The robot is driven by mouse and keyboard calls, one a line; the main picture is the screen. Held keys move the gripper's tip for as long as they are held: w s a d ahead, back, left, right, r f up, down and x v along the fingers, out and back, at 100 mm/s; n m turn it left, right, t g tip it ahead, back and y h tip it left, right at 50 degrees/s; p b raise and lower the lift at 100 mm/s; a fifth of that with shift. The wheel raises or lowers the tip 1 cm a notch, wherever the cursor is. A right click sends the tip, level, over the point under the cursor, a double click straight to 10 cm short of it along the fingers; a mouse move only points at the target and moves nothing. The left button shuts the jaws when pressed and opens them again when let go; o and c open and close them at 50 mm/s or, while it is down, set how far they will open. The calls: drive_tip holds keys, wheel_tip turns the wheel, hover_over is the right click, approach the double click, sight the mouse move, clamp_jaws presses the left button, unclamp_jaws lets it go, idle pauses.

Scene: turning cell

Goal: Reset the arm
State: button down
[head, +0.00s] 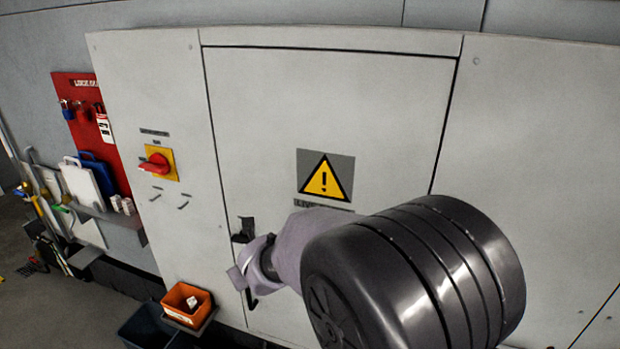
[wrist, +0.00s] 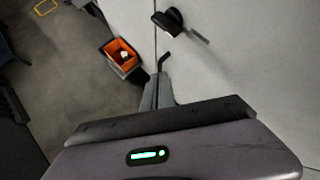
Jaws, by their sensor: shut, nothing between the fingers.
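My arm reaches in from the lower right of the head view, in front of a large light grey cabinet (head: 330,100). My gripper (head: 249,296) is at the end of it, low by the left edge of the cabinet door. In the wrist view the narrow fingers of my gripper (wrist: 160,80) are together with nothing held. A black door handle (head: 243,230) is just above my gripper; it also shows in the wrist view (wrist: 168,20), apart from the fingers. My forearm hides the lower middle of the door.
An orange bin (head: 183,318) with a white item stands low to the left of my gripper. A red rotary switch (head: 155,164) is on the cabinet, and a red lockout board (head: 85,120) hangs further left. Floor (wrist: 60,90) is open at the left.

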drive_tip(key=s+d+r+n+y+b, duration=0.1)
drive_tip(key=s+d+n+b, duration=0.3)
drive_tip(key=d+n+b, duration=0.15)
drive_tip(key=s+d+n+y+b, duration=0.1)
drive_tip(key=s+d+n+b, duration=0.35)
drive_tip(key=d, duration=0.25)
drive_tip(key=s+d+f+n+g+h+b, duration=0.1)
drive_tip(key=s+d+f+n+b, duration=0.3)
drive_tip(key=s+d, duration=0.4)
drive_tip(key=s+d+f+n+g+h+b, duration=0.1)
drive_tip(key=s+d+f+n+h+b, duration=0.2)
drive_tip(key=s+d+f+n, duration=0.4)
drive_tip(key=s+d+n+b, duration=0.1)
drive_tip(key=s+d, duration=0.1)
drive_tip(key=s, duration=0.3)
drive_tip(key=shift+s+n, duration=0.2)
drive_tip(key=shift+n, duration=0.2)
drive_tip(key=shift+f, duration=0.1)
drive_tip(key=c, duration=2.1)
unclamp_jaws()
